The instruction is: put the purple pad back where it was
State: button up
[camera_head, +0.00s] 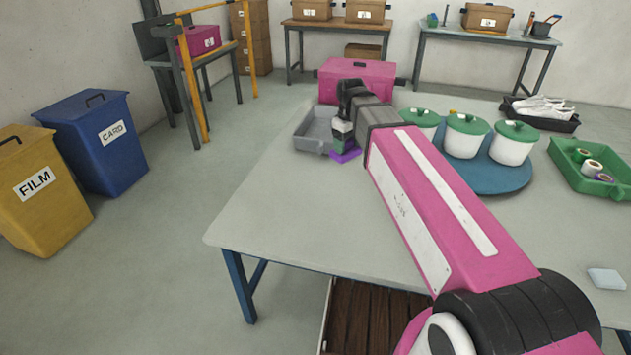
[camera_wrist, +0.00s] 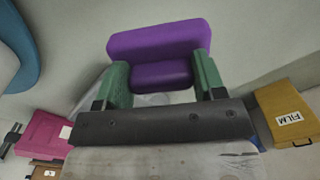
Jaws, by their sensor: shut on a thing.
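The purple pad (camera_head: 345,156) shows in the head view beneath my gripper (camera_head: 343,136), beside the near right corner of a grey tray (camera_head: 307,143). In the wrist view the pad (camera_wrist: 160,38) has a wide block and a smaller part between the two green fingers of my gripper (camera_wrist: 162,76). My gripper is shut on that smaller part. I cannot tell whether the pad touches the table or hangs just above it. The tray's inside is partly hidden by my gripper.
A pink box (camera_head: 357,80) stands behind the gripper. White pots with green lids (camera_head: 467,136) stand on a blue round mat (camera_head: 480,178) to the right. A green tray (camera_head: 605,188) holds rolls. The table (camera_head: 290,215) is clear at front left.

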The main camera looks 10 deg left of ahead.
jog(key=s+a+f+n, duration=0.1)
jog(key=s+a+n, duration=0.2)
jog(key=a, duration=0.5)
jog(key=s+a+f+n, duration=0.2)
jog(key=s+a+n, duration=0.2)
jog(key=a, duration=0.5)
jog(key=w+d+f, duration=0.2)
jog(key=w, duration=0.1)
jog(key=w+d+f, duration=0.2)
jog(key=w, duration=0.1)
jog(key=w+d+f, duration=0.2)
jog(key=w, duration=0.1)
jog(key=shift+w+d+f, duration=0.15)
jog(key=shift+w, duration=0.2)
jog(key=shift+f, duration=2)
jog(key=shift+f, duration=0.2)
jog(key=o, duration=1)
jog(key=shift+c, duration=0.2)
jog(key=shift+r, duration=0.15)
notch_tip(320, 180, up, 12)
